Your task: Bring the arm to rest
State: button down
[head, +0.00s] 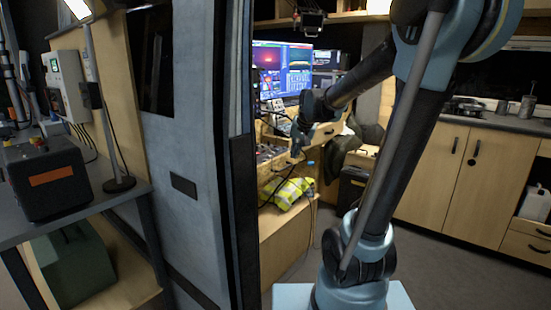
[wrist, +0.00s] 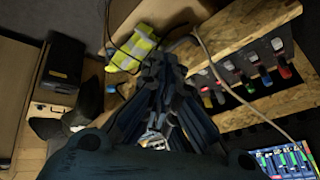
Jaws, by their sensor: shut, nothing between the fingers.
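My arm rises from its light-blue base at the right of the head view. It bends at a high elbow and reaches left through the van's opening. My gripper (head: 296,148) hangs in front of the wooden desk, left of my arm's upright link. In the wrist view the dark fingers of my gripper (wrist: 158,62) come together at the tips. They are shut and hold nothing. I cannot tell whether they touch the cable behind them.
A yellow hi-vis vest (head: 287,193) lies on a low wooden box below my gripper. A lit monitor (head: 283,70) stands behind. The wooden shelf (wrist: 250,112) with coloured items is close on the right in the wrist view. The van door (head: 190,130) stands left. Cabinets (head: 430,175) line the right.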

jog(key=s+d+f+g, duration=0.1)
jog(key=s+d+f, duration=0.2)
jog(key=s, duration=0.7)
jog(key=s+d+f+n+g+h, duration=0.1)
jog(key=s+d+f, duration=0.3)
jog(key=s, duration=0.6)
jog(key=s+d+f+n+g+h, duration=0.1)
jog(key=s+d+f, duration=0.3)
jog(key=s, duration=0.6)
notch_tip(320, 180, down, 3)
jog(key=shift+s+r+g, duration=0.1)
jog(key=shift+s+g, duration=0.2)
jog(key=shift+d, duration=0.1)
jog(key=shift+w+f, duration=0.2)
jog(key=shift+w, duration=0.3)
